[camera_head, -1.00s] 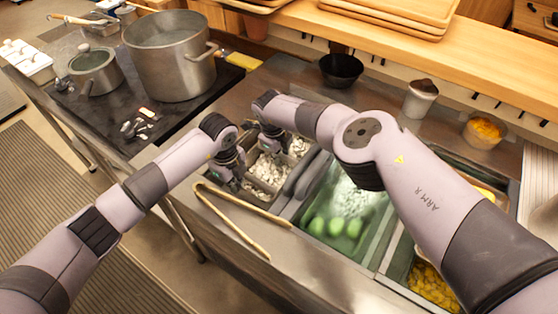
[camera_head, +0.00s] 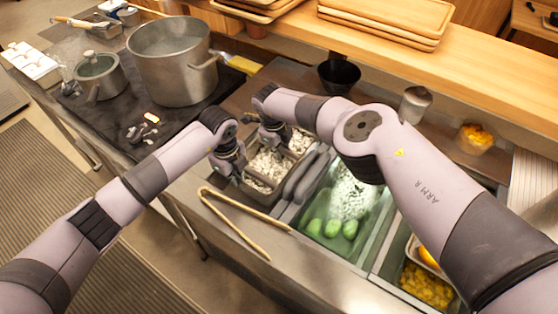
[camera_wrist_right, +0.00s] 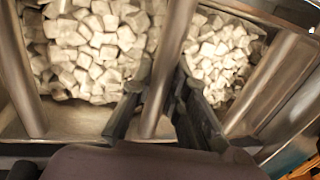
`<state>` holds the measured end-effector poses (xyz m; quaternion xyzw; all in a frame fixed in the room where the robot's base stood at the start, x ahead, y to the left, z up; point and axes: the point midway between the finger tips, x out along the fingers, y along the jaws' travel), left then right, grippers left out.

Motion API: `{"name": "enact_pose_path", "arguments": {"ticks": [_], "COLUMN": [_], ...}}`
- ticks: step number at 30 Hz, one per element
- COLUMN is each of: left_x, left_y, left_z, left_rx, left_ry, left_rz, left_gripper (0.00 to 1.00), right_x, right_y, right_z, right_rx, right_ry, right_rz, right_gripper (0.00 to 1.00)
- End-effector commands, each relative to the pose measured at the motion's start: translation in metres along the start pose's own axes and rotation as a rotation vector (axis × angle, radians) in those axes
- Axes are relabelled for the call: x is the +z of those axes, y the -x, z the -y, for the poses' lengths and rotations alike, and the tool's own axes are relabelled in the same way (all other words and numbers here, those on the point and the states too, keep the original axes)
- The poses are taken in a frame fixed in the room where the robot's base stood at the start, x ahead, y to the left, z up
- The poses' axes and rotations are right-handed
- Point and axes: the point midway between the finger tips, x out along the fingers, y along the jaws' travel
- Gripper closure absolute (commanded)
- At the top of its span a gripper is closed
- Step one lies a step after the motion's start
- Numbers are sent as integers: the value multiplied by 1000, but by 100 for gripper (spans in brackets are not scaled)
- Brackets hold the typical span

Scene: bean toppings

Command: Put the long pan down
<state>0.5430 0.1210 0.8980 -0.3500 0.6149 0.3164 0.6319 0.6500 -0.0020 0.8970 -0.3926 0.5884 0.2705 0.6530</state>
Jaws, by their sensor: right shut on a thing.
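The long metal pan (camera_head: 262,200) holds white chunks and sits at the counter's inset bins, left of the green bin. My right gripper (camera_head: 272,138) is at its far side. In the right wrist view my right gripper (camera_wrist_right: 155,92) is shut on a metal wall of the pan (camera_wrist_right: 168,60), one finger each side, with white chunks in the compartments on both sides. My left gripper (camera_head: 234,172) is at the pan's near left end; its fingertips are hidden, so I cannot tell whether it grips the rim. Whether the pan's underside touches anything is hidden.
Wooden tongs (camera_head: 238,215) lie on the counter edge in front of the pan. A green-lit bin (camera_head: 320,240) with green items is to the right. A large pot (camera_head: 172,65) and a small lidded pot (camera_head: 98,75) stand on the stove. A black bowl (camera_head: 338,74) stands behind.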

Motion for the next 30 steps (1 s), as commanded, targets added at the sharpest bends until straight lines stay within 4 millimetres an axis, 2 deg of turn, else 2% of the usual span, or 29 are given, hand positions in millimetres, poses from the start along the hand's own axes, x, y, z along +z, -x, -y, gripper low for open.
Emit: {"name": "enact_pose_path", "arguments": {"ticks": [20,26,30], "left_x": [1,1,1], "left_y": [3,18,36], "left_z": [-1,0,1], "left_rx": [2,2,2], "left_ry": [1,1,1], "left_rz": [2,2,2], "left_gripper": [100,100,100], "right_x": [1,1,1], "right_y": [6,21,39], "right_z": [3,6,10], "right_rx": [-4,-5,-5], "right_ry": [-1,-1,-2], "right_rz": [2,2,3], "right_gripper": [100,100,100]}}
